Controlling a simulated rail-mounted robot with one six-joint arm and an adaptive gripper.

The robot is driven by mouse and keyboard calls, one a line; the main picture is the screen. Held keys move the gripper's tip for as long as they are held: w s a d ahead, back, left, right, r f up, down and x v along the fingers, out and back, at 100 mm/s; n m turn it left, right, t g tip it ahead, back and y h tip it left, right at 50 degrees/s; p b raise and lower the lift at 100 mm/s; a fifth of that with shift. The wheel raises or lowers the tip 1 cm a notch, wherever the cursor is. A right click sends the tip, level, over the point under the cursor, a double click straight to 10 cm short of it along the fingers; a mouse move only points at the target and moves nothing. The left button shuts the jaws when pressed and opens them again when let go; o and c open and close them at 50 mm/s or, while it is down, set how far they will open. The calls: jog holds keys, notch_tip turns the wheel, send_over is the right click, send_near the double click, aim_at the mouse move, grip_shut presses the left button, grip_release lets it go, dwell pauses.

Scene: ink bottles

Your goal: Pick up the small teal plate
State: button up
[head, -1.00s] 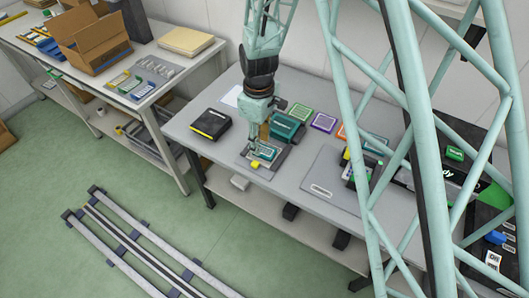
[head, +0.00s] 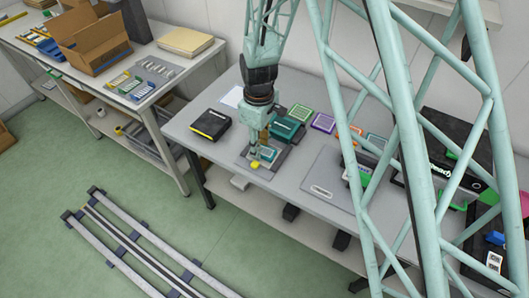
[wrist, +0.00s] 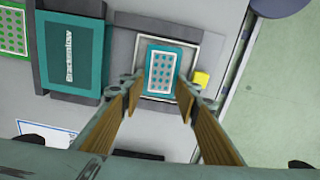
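The small teal plate (wrist: 163,72), with a pale panel of teal dots, lies flat inside a light square outline on a grey pad (wrist: 124,47). In the head view the plate (head: 268,154) sits near the front edge of the table, partly beside my gripper (head: 256,158). In the wrist view my gripper (wrist: 158,90) is open, with one wood-coloured finger pad on each side of the plate's near end. Nothing is between the fingers that I can see held. Whether the fingertips touch the plate's level is unclear.
A yellow block (wrist: 201,79) sits just right of the plate. A larger teal box (wrist: 72,55) stands close on the left, with a green card (wrist: 12,30) beyond it. A black case (head: 211,124) is left on the table (head: 320,165). The table edge is near.

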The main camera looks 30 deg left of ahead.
jog(key=shift+c, duration=0.8)
jog(key=shift+r, duration=0.2)
jog(key=shift+r, duration=1.65)
jog(key=s+d, duration=0.3)
jog(key=s, duration=0.4)
jog(key=s+d+r, duration=0.1)
jog(key=s+d, duration=0.3)
jog(key=s, duration=0.3)
jog(key=shift+d+r+p, duration=0.15)
jog(key=shift+d+p, duration=0.1)
jog(key=shift+p, duration=0.2)
jog(key=shift+s, duration=0.1)
